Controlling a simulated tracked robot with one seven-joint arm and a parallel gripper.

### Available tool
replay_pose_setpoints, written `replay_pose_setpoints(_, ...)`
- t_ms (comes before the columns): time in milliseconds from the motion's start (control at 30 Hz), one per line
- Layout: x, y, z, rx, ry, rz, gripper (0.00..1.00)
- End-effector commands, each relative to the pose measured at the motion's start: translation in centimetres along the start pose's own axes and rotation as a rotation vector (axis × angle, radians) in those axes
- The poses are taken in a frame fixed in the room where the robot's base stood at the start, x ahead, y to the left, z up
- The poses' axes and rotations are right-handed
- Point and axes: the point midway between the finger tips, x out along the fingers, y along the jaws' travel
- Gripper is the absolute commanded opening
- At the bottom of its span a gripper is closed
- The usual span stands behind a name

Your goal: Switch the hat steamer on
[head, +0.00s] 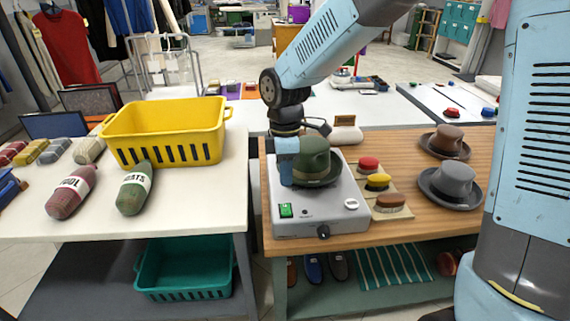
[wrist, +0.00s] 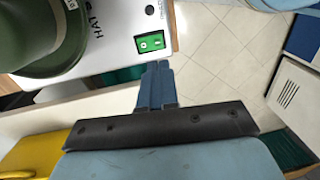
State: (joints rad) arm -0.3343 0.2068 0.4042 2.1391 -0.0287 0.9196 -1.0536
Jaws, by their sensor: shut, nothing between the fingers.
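The hat steamer (head: 330,218) is a light grey box on the wooden table, with a green hat (head: 318,158) on top. Its green switch (head: 286,210) is at the front left corner. A dark knob (head: 323,231) is on its front edge, and a white round button (head: 351,203) is at the right. In the wrist view the green switch (wrist: 150,43) has white marks; I cannot tell its position. My gripper (wrist: 157,66) is shut and empty, its tips just short of the switch in that picture. In the head view my gripper (head: 287,175) is beside the hat's left side, above the steamer.
Red, yellow and brown brushes (head: 378,182) lie right of the steamer. Brown (head: 446,140) and grey (head: 452,182) hats sit farther right. A white table with a yellow crate (head: 165,133) stands left, across a narrow gap. A teal crate (head: 185,270) is below.

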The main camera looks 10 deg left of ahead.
Motion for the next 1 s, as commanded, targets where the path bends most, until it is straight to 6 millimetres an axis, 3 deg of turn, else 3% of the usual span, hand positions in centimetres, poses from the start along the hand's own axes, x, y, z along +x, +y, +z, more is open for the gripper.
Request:
replay_pose_setpoints(200,4.0,-0.1,0.0,0.0,-0.001,-0.004,0.0)
replay_pose_setpoints(500,7.9,0.0,0.0,0.0,0.0,-0.002,0.0)
replay_pose_setpoints(1000,8.7,0.0,0.0,0.001,0.0,0.001,0.0)
